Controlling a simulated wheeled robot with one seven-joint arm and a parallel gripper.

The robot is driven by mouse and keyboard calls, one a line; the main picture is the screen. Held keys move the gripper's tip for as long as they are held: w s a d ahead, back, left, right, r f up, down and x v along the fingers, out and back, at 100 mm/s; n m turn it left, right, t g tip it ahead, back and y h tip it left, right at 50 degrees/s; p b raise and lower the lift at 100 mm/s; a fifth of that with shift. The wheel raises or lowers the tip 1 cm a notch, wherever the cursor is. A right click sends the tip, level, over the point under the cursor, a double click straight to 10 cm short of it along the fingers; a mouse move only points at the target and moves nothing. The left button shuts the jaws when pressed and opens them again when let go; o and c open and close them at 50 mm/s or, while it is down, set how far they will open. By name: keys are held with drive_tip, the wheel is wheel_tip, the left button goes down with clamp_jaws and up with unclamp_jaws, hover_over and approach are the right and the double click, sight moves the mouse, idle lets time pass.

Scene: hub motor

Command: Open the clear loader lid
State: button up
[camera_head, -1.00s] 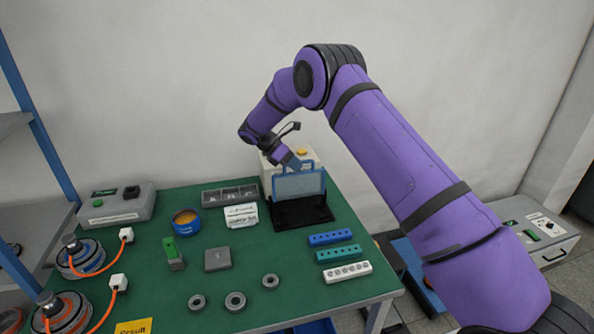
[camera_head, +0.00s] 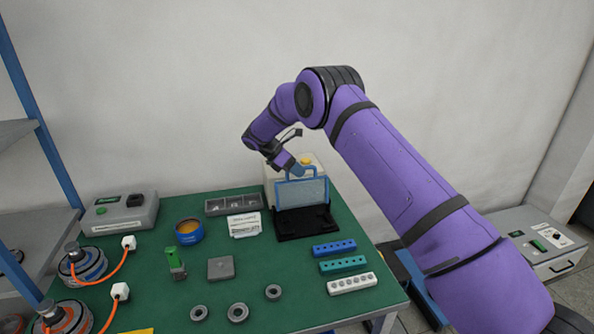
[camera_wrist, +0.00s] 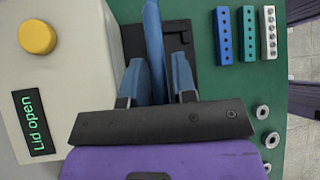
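The clear loader lid (camera_head: 301,193), with a blue frame and handle, stands raised and roughly upright over its black base (camera_head: 300,225). In the wrist view the lid's blue frame (camera_wrist: 154,45) shows edge-on. My gripper (camera_head: 294,167) is at the lid's top edge. In the wrist view my gripper's two blue fingers (camera_wrist: 160,70) are apart, with the lid frame between them, close to the left finger and with a gap to the right one. The loader's display (camera_wrist: 35,121) reads "Lid open".
The white loader housing (camera_wrist: 75,75) with a yellow button (camera_wrist: 37,37) stands beside the lid, close to my gripper. Blue (camera_head: 334,248), teal (camera_head: 342,265) and white (camera_head: 351,284) hole blocks lie at the right.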

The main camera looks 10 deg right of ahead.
drive_tip(key=v, duration=1)
drive_tip(key=shift+a+r, duration=0.25)
drive_tip(key=shift+r, duration=0.05)
drive_tip(key=shift+w, duration=0.15)
